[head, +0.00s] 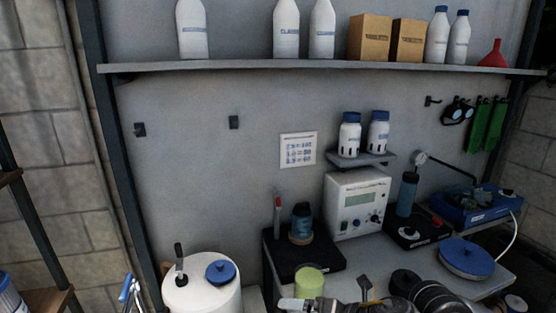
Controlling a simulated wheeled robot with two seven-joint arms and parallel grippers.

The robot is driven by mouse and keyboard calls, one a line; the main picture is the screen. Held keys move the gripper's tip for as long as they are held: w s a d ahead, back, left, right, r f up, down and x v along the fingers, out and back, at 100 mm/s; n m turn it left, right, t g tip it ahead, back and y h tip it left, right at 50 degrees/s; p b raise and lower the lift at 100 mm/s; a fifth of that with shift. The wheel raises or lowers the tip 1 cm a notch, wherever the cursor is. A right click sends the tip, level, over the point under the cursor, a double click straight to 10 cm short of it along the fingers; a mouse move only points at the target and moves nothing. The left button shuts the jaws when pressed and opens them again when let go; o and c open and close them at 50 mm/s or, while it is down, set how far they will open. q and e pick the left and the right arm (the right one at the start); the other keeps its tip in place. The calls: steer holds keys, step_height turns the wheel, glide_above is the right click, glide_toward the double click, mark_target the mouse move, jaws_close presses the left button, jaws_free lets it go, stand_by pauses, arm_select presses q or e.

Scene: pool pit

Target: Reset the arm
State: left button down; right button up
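Part of my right arm (435,297) shows as dark rounded links along the bottom edge, right of the middle. What looks like my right gripper (300,304) points left at the bottom edge, just below a yellow-green cup (309,280). It is cut off by the frame, so I cannot tell whether its fingers are open or shut, or whether it touches the cup. My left arm and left gripper are not in view.
A white controller box (356,204) stands on the bench beside a black tray (290,262) with a dark bottle (301,222). A white tank (203,290) stands left. A blue-lidded round pot (466,258) is at right. A shelf (250,67) holds bottles and boxes above.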

steer(key=s+d+f+m+g+h, duration=0.1)
steer(key=s+d+f+m+h, duration=0.2)
steer(key=s+d+f+m, duration=0.6)
steer(key=s+d+f+m+g+h, duration=0.1)
steer(key=s+d+f+m+h, duration=0.25)
steer(key=s+m, duration=0.65)
steer(key=s+d+f+m+g+h, duration=0.1)
steer(key=s+d+f+m+h, duration=0.35)
steer(key=m, duration=0.95)
step_height(320, 180, down, 35)
steer(key=s+d+g+y+b, duration=0.1)
steer(key=s+g+y+b, duration=0.15)
steer(key=b, duration=0.35)
steer(key=s+d+f+h+b, duration=0.1)
steer(key=s+d+f+b, duration=0.2)
steer(key=s+f, duration=1.3)
step_height(320, 180, down, 3)
steer(key=shift+f+n+b, duration=0.1)
steer(key=shift+n+b, duration=0.2)
steer(key=shift+b, duration=0.2)
